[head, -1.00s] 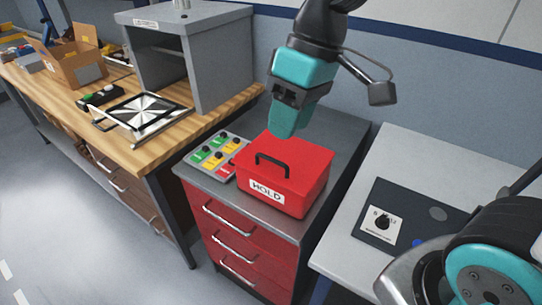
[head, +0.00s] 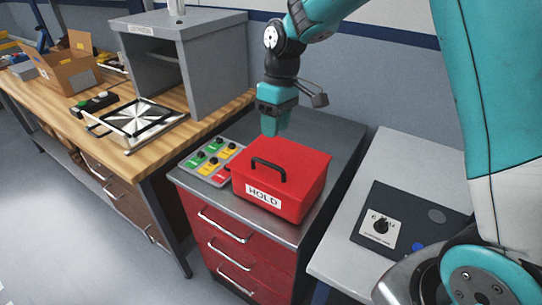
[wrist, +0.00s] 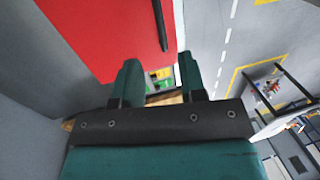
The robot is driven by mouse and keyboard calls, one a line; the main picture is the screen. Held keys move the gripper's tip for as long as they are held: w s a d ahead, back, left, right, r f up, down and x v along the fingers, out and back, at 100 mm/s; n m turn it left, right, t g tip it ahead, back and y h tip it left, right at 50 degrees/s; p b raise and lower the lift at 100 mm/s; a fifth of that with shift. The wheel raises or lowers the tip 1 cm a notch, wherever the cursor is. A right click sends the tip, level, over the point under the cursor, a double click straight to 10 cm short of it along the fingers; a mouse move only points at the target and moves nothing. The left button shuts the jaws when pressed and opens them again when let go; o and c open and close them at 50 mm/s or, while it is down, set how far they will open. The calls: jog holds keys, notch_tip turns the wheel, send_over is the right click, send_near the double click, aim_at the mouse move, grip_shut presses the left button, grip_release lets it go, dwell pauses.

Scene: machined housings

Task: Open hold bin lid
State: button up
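The red hold bin (head: 311,201) stands on the grey top of a red drawer cabinet, a white HOLD label on its front. Its red lid (head: 306,157) is down, with a black arched handle (head: 270,168) near the front edge. My gripper (head: 272,127) points down above the far left part of the lid, behind the handle. In the wrist view its two teal fingers (wrist: 160,75) are apart with nothing between them. That view also shows the red lid (wrist: 105,35) and the handle (wrist: 159,25) beyond the fingertips, apart from them.
A panel of coloured buttons (head: 212,160) lies just left of the bin. A grey box-shaped machine (head: 220,65) and a framed plate (head: 140,119) are on the wooden bench at left. A grey table with a dark knob panel (head: 397,222) is at right.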

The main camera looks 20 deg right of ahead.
jog(key=f, duration=0.3)
jog(key=a+f, duration=0.1)
jog(key=f, duration=0.1)
jog(key=s+f+p, duration=0.1)
jog(key=f, duration=0.2)
jog(key=shift+a+f, duration=0.2)
jog(key=shift+f, duration=0.15)
grip_shut()
